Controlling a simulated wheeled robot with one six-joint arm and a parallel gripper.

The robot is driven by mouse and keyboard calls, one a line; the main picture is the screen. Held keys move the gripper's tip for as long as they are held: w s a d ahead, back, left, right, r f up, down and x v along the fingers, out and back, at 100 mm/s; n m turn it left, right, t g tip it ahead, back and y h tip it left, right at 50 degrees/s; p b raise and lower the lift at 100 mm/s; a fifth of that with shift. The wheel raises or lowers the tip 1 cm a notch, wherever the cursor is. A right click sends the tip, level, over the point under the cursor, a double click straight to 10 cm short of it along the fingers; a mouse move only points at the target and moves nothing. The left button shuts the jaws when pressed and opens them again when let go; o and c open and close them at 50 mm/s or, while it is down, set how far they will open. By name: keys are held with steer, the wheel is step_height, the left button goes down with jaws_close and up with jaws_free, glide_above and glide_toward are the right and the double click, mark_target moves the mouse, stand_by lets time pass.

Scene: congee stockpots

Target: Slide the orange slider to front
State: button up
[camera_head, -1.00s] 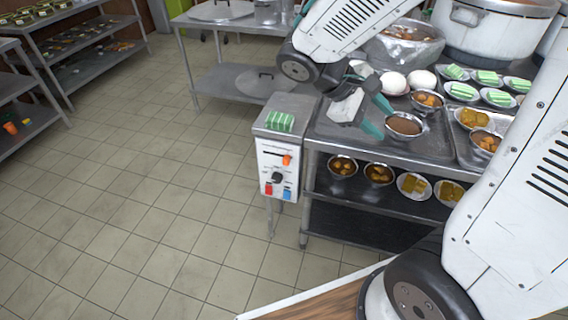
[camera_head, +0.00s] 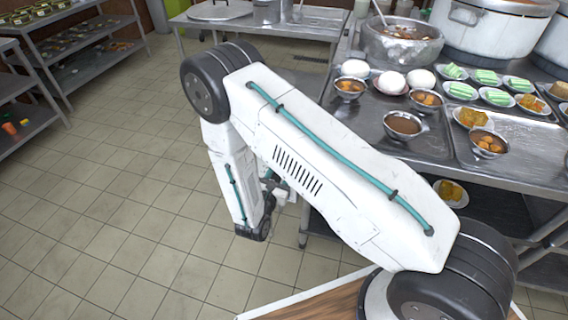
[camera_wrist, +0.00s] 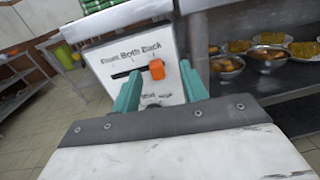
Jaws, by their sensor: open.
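The orange slider (camera_wrist: 157,69) shows in the wrist view on a white control panel (camera_wrist: 105,62). It sits at the right end of a dark horizontal slot (camera_wrist: 125,74), under the label "Back"; "Front" is at the left end and "Both" in the middle. My gripper (camera_wrist: 160,82) is open, with one teal finger to the left of the slider and one to its right. I cannot tell whether either finger touches it. In the head view my arm hides the control box, and only a little of the gripper (camera_head: 276,186) shows.
A steel counter (camera_head: 360,118) with bowls, plates and stockpots stands to the right. Its lower shelf, with bowls of food (camera_wrist: 227,65), is right of the panel in the wrist view. Open tiled floor (camera_head: 110,210) lies to the left.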

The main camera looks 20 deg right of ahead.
steer(key=w+d+f+n+y, duration=0.1)
steer(key=w+d+f, duration=0.1)
steer(key=w, duration=0.4)
steer(key=shift+d+f+t, duration=0.2)
steer(key=shift+d+t, duration=0.1)
steer(key=shift+d, duration=0.45)
